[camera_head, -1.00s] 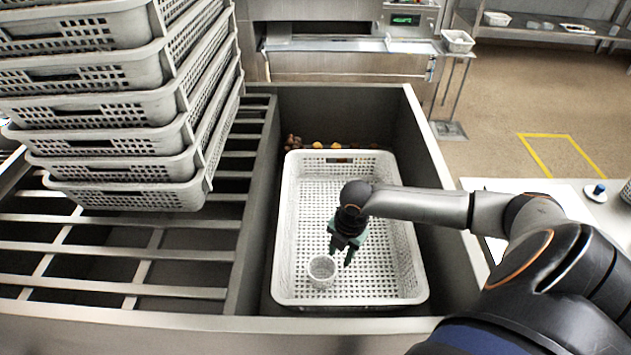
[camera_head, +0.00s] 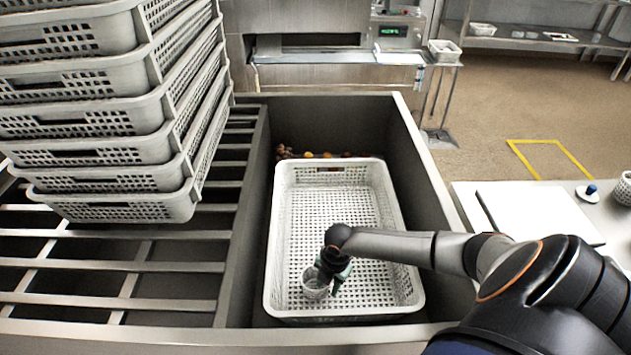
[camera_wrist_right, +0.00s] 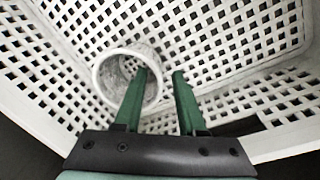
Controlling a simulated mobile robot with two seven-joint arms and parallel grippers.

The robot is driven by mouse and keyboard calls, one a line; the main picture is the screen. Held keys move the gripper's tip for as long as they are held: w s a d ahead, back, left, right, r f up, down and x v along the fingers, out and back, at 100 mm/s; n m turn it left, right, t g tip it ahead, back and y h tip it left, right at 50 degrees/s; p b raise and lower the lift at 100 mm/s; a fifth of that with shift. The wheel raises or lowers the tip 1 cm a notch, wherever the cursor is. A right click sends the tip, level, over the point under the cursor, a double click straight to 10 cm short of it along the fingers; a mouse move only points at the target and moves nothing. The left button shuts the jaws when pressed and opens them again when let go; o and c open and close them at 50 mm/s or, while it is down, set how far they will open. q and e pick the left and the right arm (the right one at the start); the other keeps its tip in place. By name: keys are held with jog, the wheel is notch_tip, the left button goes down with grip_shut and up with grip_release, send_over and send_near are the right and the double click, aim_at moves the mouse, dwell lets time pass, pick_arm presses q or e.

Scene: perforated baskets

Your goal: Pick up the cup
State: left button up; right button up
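The cup (camera_head: 315,289) is small, whitish and round. It stands in the white perforated basket (camera_head: 398,250), near its front left part. My right gripper (camera_head: 331,284) is down at the cup. In the right wrist view, my right gripper (camera_wrist_right: 161,73) has two green fingers spread apart. The left finger reaches over the mouth of the cup (camera_wrist_right: 108,78), and the right finger is outside it. The near right wall of the cup lies between the fingers; I cannot tell whether they touch it. My left gripper is not in view.
The basket sits in a deep metal sink (camera_head: 415,150) with high walls. Stacked grey baskets (camera_head: 100,120) stand at the left on a slatted rack (camera_head: 120,283). Several small round items (camera_head: 309,155) lie behind the basket. A white board (camera_head: 535,212) lies on the right.

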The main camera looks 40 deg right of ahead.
jog(key=shift+c, duration=0.2)
grip_shut()
dwell(0.5)
